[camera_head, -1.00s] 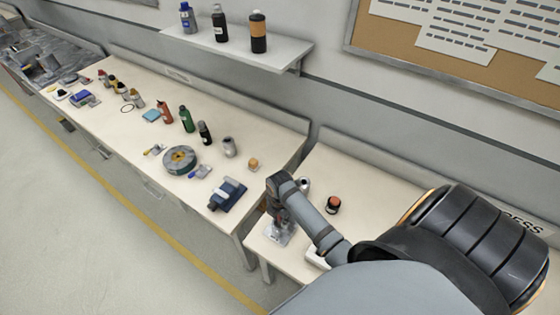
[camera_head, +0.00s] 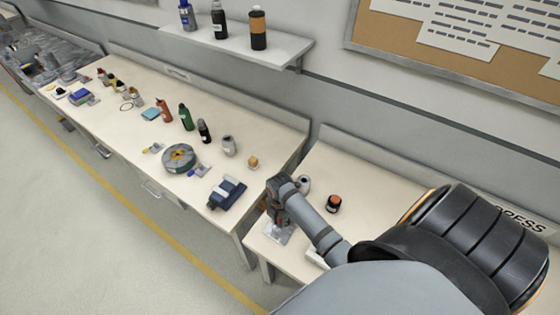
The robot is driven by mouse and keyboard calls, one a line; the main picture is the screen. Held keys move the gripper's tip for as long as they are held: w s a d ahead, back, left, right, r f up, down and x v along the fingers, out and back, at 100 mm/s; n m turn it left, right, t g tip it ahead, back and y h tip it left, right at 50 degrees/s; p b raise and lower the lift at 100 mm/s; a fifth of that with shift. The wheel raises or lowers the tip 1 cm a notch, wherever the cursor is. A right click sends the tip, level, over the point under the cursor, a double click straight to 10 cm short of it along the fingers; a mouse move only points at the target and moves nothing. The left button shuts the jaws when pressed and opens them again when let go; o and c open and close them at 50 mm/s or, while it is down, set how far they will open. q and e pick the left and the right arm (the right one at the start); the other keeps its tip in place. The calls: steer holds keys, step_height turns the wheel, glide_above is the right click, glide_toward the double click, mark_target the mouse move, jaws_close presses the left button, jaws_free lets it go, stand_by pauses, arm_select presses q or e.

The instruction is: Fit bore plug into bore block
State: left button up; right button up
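My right arm comes in from the lower right and reaches down to the near table. Its gripper (camera_head: 279,217) is small, dark and partly hidden by the arm, just above a grey metallic block (camera_head: 277,234) near the table's left edge. This may be the bore block, but its bore does not show. I cannot make out a bore plug or whether the fingers hold one. Whether the fingers touch the block is also unclear. My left gripper is not in view.
A silver rounded item (camera_head: 304,184) and a dark jar with an orange top (camera_head: 333,204) stand behind the arm. A wall shelf (camera_head: 240,47) carries three bottles.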

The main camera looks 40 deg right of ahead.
steer(key=shift+o, duration=1.1)
step_height(320, 180, up, 12)
steer(key=shift+f, duration=0.1)
